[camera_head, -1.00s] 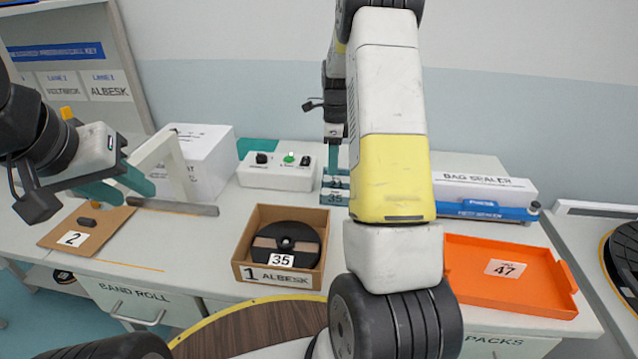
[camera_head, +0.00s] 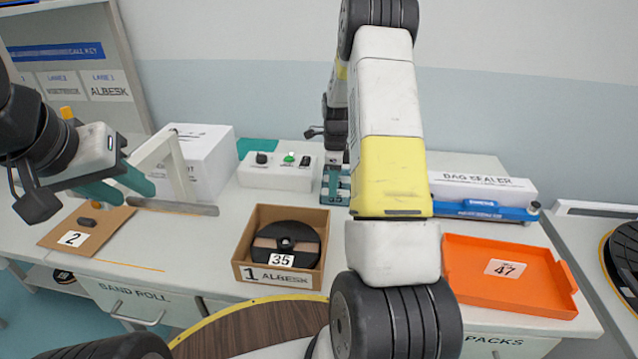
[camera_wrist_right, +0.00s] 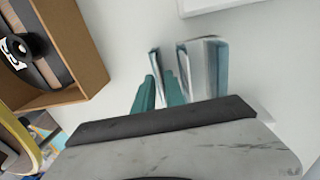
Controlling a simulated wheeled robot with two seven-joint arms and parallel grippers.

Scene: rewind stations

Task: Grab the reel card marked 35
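The reel card marked 35 (camera_head: 335,198) stands upright in a small blue-grey rack in the head view, at the back middle of the bench beside the control box. My right gripper (camera_wrist_right: 160,88) is at the rack, pointing down. In the right wrist view its two teal fingers are apart, with a thin upright plate between or just beyond their tips. Other rack plates (camera_wrist_right: 212,65) stand to the right; no number is readable there. My right arm hides part of the rack in the head view. My left gripper (camera_head: 132,196) is open and empty above the left bench.
A cardboard box (camera_head: 240,270) labelled 1 ALBESK holds a black reel (camera_head: 285,232) with a 35 label. An orange tray (camera_head: 470,292) marked 47 is right. A bag sealer (camera_head: 485,208), control box (camera_head: 262,178), white carton (camera_head: 210,165) and brown board (camera_head: 110,222) marked 2 stand around.

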